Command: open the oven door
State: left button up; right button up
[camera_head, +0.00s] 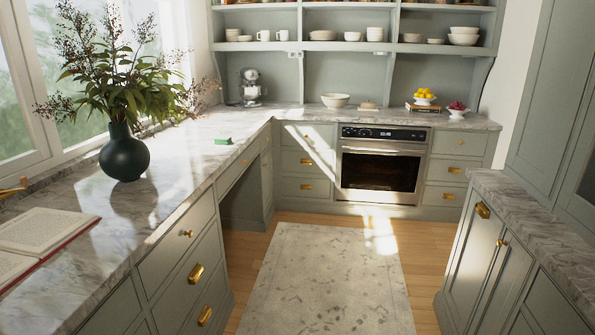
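The oven (381,164) is built into the grey-green cabinets at the back of the kitchen, right of centre. Its door (379,172) is shut and has a dark glass window. A horizontal metal handle (383,151) runs along the top of the door, below the black control panel (383,133). The whole oven front is visible, with nothing in front of it. Neither of my grippers shows in the head view.
A patterned rug (325,285) lies on the wooden floor before the oven, and this aisle is clear. A left counter (165,190) holds a dark vase (124,155) and an open book (40,235). A right counter (530,205) bounds the aisle.

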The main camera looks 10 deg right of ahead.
aim_at(418, 154)
jog(key=i+l+z, duration=0.3)
jog(key=i, duration=0.35)
jog(key=i+l+z, duration=0.3)
jog(key=i, duration=0.4)
jog(key=i+z, duration=0.3)
jog(key=i, duration=0.35)
